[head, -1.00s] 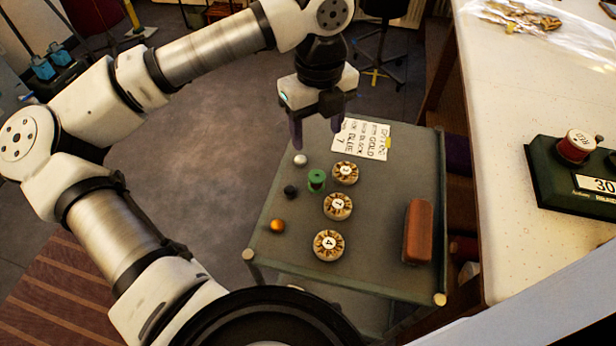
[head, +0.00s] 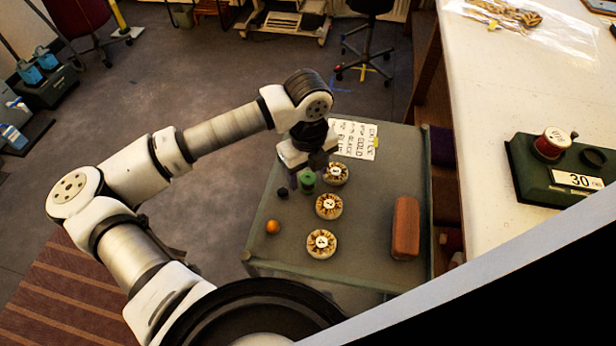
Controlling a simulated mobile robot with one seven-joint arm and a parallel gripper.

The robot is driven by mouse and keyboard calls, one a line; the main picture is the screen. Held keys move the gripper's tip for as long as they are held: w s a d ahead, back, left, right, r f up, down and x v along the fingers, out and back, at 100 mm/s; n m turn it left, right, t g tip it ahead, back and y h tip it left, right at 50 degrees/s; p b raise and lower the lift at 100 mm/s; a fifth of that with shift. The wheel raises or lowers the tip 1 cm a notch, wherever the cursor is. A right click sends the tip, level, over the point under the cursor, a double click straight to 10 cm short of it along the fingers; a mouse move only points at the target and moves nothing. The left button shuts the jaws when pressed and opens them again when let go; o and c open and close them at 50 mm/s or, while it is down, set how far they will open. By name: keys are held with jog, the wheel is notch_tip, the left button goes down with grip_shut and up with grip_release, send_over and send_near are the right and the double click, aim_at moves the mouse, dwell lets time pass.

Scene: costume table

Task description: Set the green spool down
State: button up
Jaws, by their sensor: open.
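The green spool (head: 307,185) appears to stand upright on the grey cart top (head: 375,220), beside the uppermost of three round numbered discs. My gripper (head: 309,178) is low over the cart, its dark fingers open and reaching down around the spool. I cannot tell whether a finger touches it. The gripper body hides the area just behind the spool.
Near the spool are a black ball (head: 283,192) and the discs (head: 336,174), (head: 329,206), (head: 322,243). An orange ball (head: 272,227) lies nearer me. A brown block (head: 406,228) lies right, a written card (head: 355,140) at the back. A white table (head: 490,170) stands right.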

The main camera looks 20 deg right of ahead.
jog(key=shift+f, duration=0.35)
jog(key=c, duration=1.1)
jog(key=shift+c, duration=0.2)
